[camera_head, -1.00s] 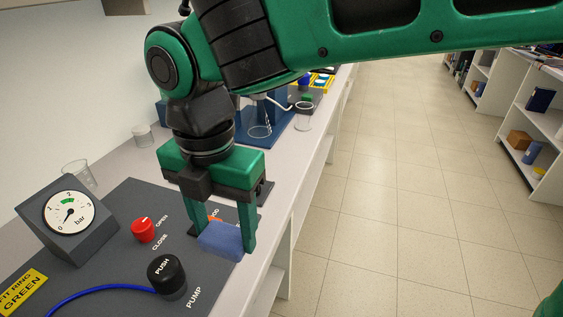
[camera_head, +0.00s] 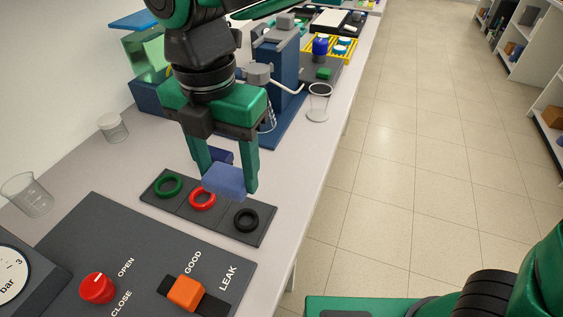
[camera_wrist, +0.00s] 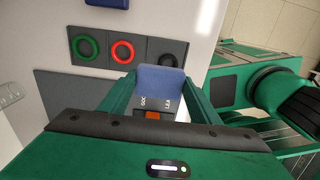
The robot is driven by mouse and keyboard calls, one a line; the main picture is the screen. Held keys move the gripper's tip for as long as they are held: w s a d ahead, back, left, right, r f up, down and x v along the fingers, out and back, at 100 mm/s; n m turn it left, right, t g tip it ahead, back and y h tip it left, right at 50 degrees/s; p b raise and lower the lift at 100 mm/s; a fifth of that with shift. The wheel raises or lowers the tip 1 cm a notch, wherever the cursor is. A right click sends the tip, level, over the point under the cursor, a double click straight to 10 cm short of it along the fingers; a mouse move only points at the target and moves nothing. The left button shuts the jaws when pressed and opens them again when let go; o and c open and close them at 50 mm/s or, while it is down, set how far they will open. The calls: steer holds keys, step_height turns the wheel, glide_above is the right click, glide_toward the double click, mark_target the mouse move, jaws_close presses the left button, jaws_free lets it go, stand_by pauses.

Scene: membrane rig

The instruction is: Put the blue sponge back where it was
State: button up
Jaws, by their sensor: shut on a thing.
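The blue sponge (camera_head: 225,181) is a soft-blue block held between the fingers of my gripper (camera_head: 228,178), which is shut on it. In the head view it appears above the far edge of a dark ring tray, overlapping it near the red ring; its exact height is hard to tell. In the wrist view the sponge (camera_wrist: 161,78) sits between the fingertips, partly covering the labels by the orange slider. A darker blue block (camera_head: 220,156) lies on the bench behind my gripper, partly hidden by a finger.
The dark tray (camera_head: 263,231) holds a green ring (camera_head: 168,174), a red ring (camera_head: 191,202) and a black ring (camera_head: 246,229). In front is the control panel (camera_head: 138,245) with a red knob (camera_head: 97,277) and orange slider (camera_head: 186,293). Beakers (camera_head: 27,202) and a blue stand (camera_head: 284,136) are nearby.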

steer(key=shift+w+a, duration=0.1)
steer(key=shift+w, duration=0.3)
steer(key=shift+w, duration=0.15)
steer(key=w+d+f, duration=0.2)
steer(key=w, duration=0.1)
steer(key=w+d+f, duration=0.2)
steer(key=w, duration=0.1)
steer(key=w+d+f, duration=0.2)
steer(key=w+f, duration=0.1)
steer(key=shift+w+d, duration=0.25)
steer(key=shift+d, duration=0.15)
steer(key=shift+f, duration=2)
steer(key=shift+f, duration=0.1)
steer(key=o, duration=1)
